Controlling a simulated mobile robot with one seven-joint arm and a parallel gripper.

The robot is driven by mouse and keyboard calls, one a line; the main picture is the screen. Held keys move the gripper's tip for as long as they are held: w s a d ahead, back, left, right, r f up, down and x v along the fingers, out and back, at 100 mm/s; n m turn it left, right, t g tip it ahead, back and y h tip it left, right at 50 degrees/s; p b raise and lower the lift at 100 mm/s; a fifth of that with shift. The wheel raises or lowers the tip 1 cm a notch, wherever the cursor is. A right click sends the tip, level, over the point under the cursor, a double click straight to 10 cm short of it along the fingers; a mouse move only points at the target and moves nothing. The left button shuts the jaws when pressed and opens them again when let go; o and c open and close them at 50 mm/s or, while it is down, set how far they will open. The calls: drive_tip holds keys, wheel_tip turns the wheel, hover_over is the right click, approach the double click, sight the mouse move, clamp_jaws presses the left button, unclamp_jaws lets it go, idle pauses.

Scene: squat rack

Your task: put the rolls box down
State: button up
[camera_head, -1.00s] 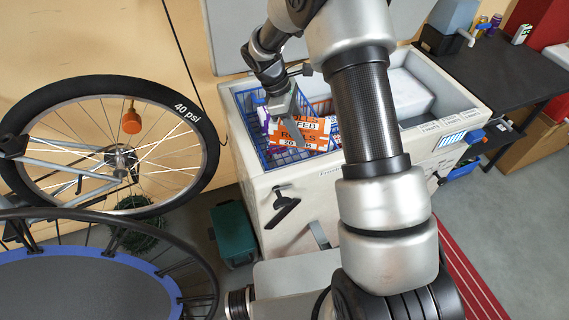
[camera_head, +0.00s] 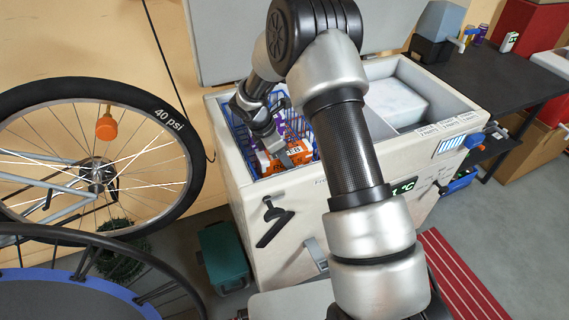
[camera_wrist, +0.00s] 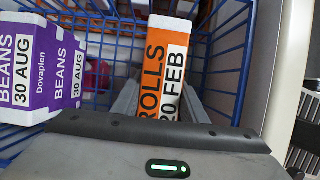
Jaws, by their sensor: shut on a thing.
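The rolls box (camera_head: 284,157) is orange and white, marked ROLLS 20 FEB in the wrist view (camera_wrist: 165,72). My gripper (camera_head: 275,150) is shut on it, with a finger along each side in the wrist view. The box is inside the blue wire basket (camera_head: 241,136) of the open chest freezer (camera_head: 236,165). My gripper reaches down into that basket from above. I cannot tell whether the box touches the basket floor. My arm hides part of the basket and freezer.
Purple and white beans boxes (camera_wrist: 30,72) stand in the basket to the left of the rolls box in the wrist view. The blue basket wires close in around my gripper. A white block (camera_head: 396,101) lies in the freezer's right part. A bicycle wheel (camera_head: 180,180) stands at left.

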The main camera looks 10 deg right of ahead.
drive_tip(key=shift+f, duration=0.65)
drive_tip(key=shift+f, duration=0.15)
drive_tip(key=o, duration=1.3)
